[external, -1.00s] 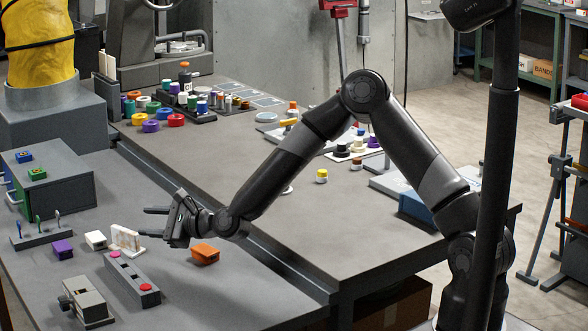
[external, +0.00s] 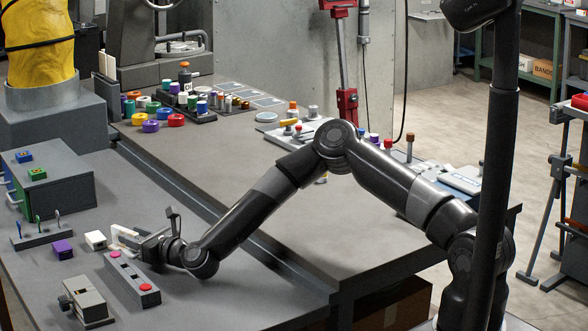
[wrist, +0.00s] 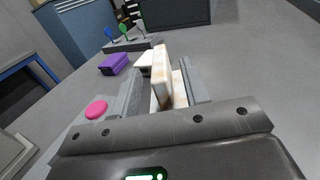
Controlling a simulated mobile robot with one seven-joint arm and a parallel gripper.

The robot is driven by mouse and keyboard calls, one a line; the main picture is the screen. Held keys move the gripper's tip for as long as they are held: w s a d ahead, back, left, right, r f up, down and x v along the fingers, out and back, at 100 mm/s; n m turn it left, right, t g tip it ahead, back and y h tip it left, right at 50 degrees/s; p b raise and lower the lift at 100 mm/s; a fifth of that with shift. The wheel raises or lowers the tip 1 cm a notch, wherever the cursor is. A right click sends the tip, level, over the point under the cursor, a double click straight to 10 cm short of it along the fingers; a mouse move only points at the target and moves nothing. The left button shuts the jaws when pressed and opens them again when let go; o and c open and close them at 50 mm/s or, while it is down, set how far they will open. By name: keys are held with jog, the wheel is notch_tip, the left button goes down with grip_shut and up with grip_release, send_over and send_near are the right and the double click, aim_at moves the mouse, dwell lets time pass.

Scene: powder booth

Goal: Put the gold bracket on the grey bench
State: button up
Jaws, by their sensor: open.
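No plainly gold bracket shows. An L-shaped bracket (wrist: 160,75), cream with tan patches, stands on the left grey bench (external: 215,300); in the external view it is mostly hidden by my gripper (external: 130,236). My gripper is open and low over this bench. In the wrist view, its two fingers (wrist: 158,88) are on either side of the bracket, with the upright plate between them. I cannot tell whether a finger touches it. A second grey worktop (external: 270,150) lies to the right, across a dark step.
Close by are a white block (external: 96,240), a purple block (external: 62,249), a grey bar with pink and red buttons (external: 132,278), and a grey clamp-like block (external: 85,302). The second worktop's middle is clear.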

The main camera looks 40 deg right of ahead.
aim_at(124, 229)
jog(key=shift+x, duration=1.95)
grip_shut()
jog(key=shift+r, duration=0.1)
